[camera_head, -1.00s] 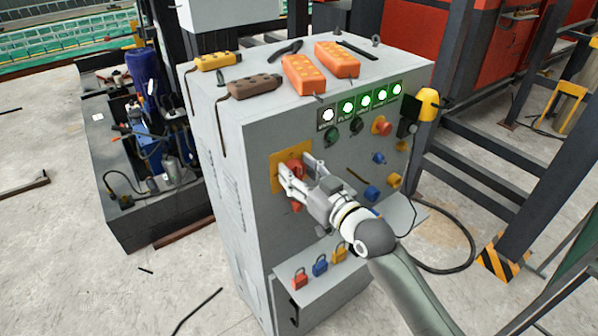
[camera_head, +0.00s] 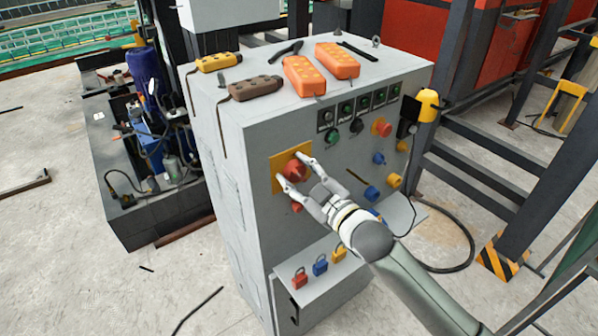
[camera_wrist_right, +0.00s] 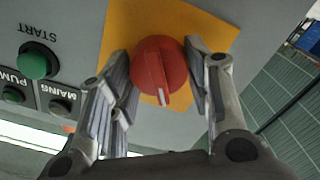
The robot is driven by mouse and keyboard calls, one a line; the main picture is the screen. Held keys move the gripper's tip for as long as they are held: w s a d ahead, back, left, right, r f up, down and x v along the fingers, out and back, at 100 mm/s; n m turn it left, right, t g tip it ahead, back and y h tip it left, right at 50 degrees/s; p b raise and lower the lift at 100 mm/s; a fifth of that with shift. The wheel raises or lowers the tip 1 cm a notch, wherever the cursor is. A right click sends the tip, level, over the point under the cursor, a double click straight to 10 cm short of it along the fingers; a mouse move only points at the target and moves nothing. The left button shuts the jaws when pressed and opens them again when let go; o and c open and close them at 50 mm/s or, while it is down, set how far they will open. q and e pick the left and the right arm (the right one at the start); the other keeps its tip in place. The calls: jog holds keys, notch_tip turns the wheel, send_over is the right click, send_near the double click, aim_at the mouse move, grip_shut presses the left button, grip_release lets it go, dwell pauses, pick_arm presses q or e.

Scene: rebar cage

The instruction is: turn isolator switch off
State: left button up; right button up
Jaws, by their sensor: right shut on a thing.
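The isolator switch is a round red knob (camera_head: 294,170) with a white pointer line, on a yellow plate (camera_head: 277,160) on the front of the grey control cabinet (camera_head: 255,215). My right gripper (camera_head: 291,169) has its fingers on either side of the knob and is shut on it. In the right wrist view the knob (camera_wrist_right: 160,68) sits between the two fingers, in front of the yellow plate (camera_wrist_right: 120,35). Its white line points towards the bottom of that picture. The row of indicator lamps (camera_head: 363,104) is dark. My left gripper is not in view.
A red emergency button (camera_head: 381,127) and blue and yellow knobs are right of the switch. Orange pendants (camera_head: 337,60) lie on the cabinet top. A dark steel frame (camera_head: 490,145) stands to the right.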

jog(key=n+p, duration=0.1)
jog(key=n, duration=0.4)
jog(key=shift+n, duration=0.3)
jog(key=n, duration=0.5)
jog(key=shift+a+f+n+p, duration=0.1)
jog(key=shift+f+n+p, duration=0.1)
jog(key=shift+n+p, duration=0.15)
jog(key=o, duration=1)
jog(key=v, duration=1.2)
